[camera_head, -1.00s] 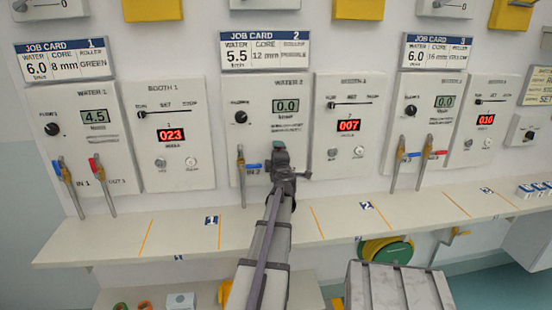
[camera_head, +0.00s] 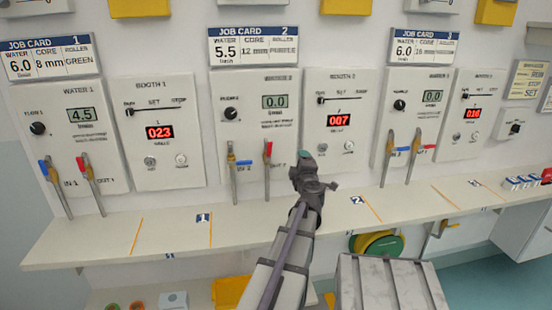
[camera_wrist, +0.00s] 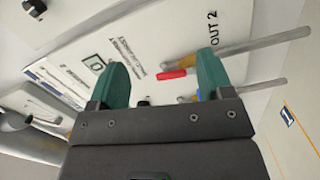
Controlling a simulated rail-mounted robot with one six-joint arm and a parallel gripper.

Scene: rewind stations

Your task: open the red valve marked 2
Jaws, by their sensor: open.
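The red valve at OUT 2 (camera_head: 267,151) is on the Water 2 panel in the head view, its red handle along the upright pipe. The blue valve at IN 2 (camera_head: 243,162) is left of it, its handle pointing sideways to the right. My gripper (camera_head: 305,160) is just right of the red valve, apart from it. In the wrist view, my gripper (camera_wrist: 163,62) is open and empty. The red handle (camera_wrist: 172,74) shows in the gap between the fingers, farther off. The blue handle (camera_wrist: 197,97) is partly hidden by the right finger.
The Water 2 display (camera_head: 274,101) reads 0.0. The Booth 2 panel (camera_head: 335,85) is right of the valves. A shelf (camera_head: 170,230) runs below the panels and is mostly bare. Stations 1 and 3 have similar valve pairs at either side.

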